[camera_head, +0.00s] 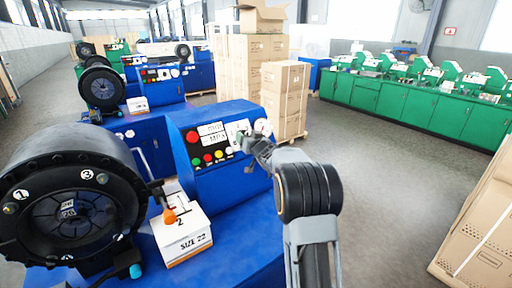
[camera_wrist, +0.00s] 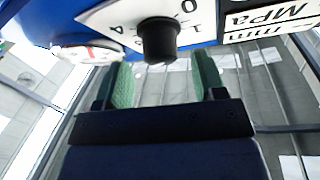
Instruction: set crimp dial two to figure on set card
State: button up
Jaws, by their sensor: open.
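The crimp dial's black knob (camera_wrist: 160,40) stands out from a white dial plate (camera_wrist: 190,20) with black figures, partly cut off in the wrist view. In the head view the dial plate (camera_head: 232,132) is on the sloped blue control panel, partly hidden by my gripper (camera_head: 248,142). My gripper (camera_wrist: 164,62) is open, its two green pads apart, with the knob at their tips and roughly between them. Whether a pad touches it I cannot tell. A white box (camera_head: 190,248) reads "SIZE 22" and has a "2" on top. No separate set card can be made out.
A round gauge (camera_head: 263,127) is right of the dial. A black crimper head (camera_head: 75,195) stands at left. Cartons (camera_head: 285,95) are behind; open floor (camera_head: 370,165) lies right.

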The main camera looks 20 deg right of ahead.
jog(key=s+b, duration=0.2)
jog(key=s, duration=1)
jog(key=shift+r+b, duration=0.15)
jog(key=shift+b, duration=0.15)
jog(key=shift+d, duration=0.1)
jog(key=s+d+f+m+g+h, duration=0.1)
jog(key=s+d+f+g+h, duration=0.3)
jog(key=f, duration=0.3)
jog(key=s+a+f+g, duration=0.3)
jog(key=s+f+g, duration=0.2)
jog(key=s+g, duration=0.15)
jog(key=s+a+r+n+g+y, duration=0.1)
jog(key=s+a+n+g+y, duration=0.2)
jog(key=s+a, duration=1.3)
jog(key=shift+s+y, duration=0.3)
jog(key=shift+s, duration=0.5)
